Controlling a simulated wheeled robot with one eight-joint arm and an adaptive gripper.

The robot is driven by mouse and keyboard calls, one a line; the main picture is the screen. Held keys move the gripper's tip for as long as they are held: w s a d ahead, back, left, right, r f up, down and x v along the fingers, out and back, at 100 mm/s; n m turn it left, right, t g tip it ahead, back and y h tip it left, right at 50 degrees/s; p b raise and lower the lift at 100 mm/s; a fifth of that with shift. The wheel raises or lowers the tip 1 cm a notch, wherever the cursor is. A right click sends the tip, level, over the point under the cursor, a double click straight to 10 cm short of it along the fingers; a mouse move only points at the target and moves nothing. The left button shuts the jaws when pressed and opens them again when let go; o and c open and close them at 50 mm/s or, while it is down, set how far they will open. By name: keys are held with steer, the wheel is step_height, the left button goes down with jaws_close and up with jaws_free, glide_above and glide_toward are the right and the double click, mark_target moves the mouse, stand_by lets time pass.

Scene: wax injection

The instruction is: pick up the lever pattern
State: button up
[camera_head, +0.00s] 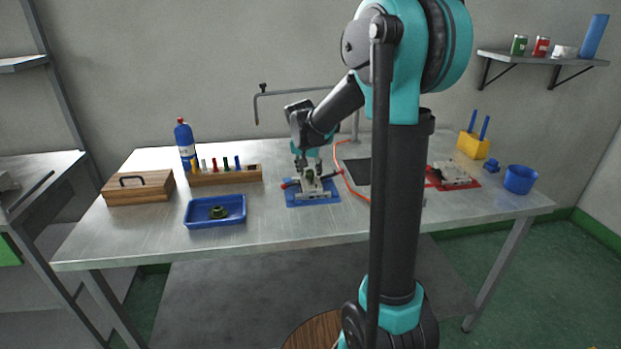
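My gripper (303,163) points down over a metal mould (312,188) on a blue mat (320,200) near the middle of the table. It is small and dark here, so I cannot tell whether its fingers are open or shut, or whether they touch anything. A small dark green piece (310,174) shows at the mould, just below the gripper; its shape is unclear. Another dark green piece (218,212) lies in the blue tray (240,219) to the left. I cannot tell which piece is the lever pattern.
A wooden rack (225,177) of coloured tools, a wooden box (138,188) and a blue bottle (185,143) stand left. A red mat (436,181) with metal parts, a yellow holder (472,146) and a blue cup (520,180) are right. An orange hose (345,178) runs beside the mould.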

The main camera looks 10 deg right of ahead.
steer(key=c, duration=0.7)
steer(key=shift+r, duration=0.2)
